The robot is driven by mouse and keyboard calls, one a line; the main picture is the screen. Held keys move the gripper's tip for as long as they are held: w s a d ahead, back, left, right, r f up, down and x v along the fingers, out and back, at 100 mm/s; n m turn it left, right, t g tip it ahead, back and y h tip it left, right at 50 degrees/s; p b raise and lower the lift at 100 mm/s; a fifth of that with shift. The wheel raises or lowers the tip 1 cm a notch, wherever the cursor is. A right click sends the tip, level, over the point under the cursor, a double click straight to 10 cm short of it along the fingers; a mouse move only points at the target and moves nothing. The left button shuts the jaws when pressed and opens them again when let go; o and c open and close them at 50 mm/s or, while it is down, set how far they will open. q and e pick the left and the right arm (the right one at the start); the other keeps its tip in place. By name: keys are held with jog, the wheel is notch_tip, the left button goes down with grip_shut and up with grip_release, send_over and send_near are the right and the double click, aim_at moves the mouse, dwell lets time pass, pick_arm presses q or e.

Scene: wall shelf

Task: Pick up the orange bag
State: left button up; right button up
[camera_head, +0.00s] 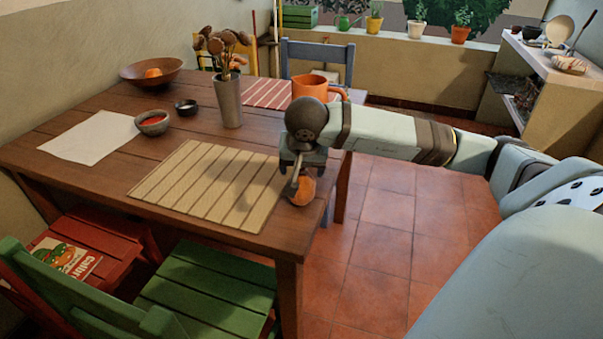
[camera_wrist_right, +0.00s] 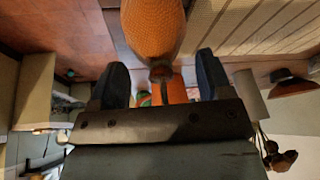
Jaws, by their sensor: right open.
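The orange bag (camera_head: 302,191) is at the right edge of the wooden table, just beside the striped mat, partly covered by my right gripper. In the right wrist view the bag (camera_wrist_right: 153,27) is orange and textured, narrowing to a dark neck in line with the gap between my fingers. My right gripper (camera_head: 296,174) is over the bag in the head view. Its two dark fingers (camera_wrist_right: 161,78) stand apart on either side of the neck. I cannot tell whether a finger touches it. My left gripper is in neither view.
The striped mat (camera_head: 208,186) lies left of the bag. An orange mug (camera_head: 311,87), a metal utensil holder (camera_head: 228,101), small bowls (camera_head: 153,124) and a large bowl (camera_head: 151,72) stand farther back. A green chair (camera_head: 205,287) is at the near side. Open tiled floor lies right.

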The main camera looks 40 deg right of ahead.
grip_shut()
jog(key=shift+r, duration=0.2)
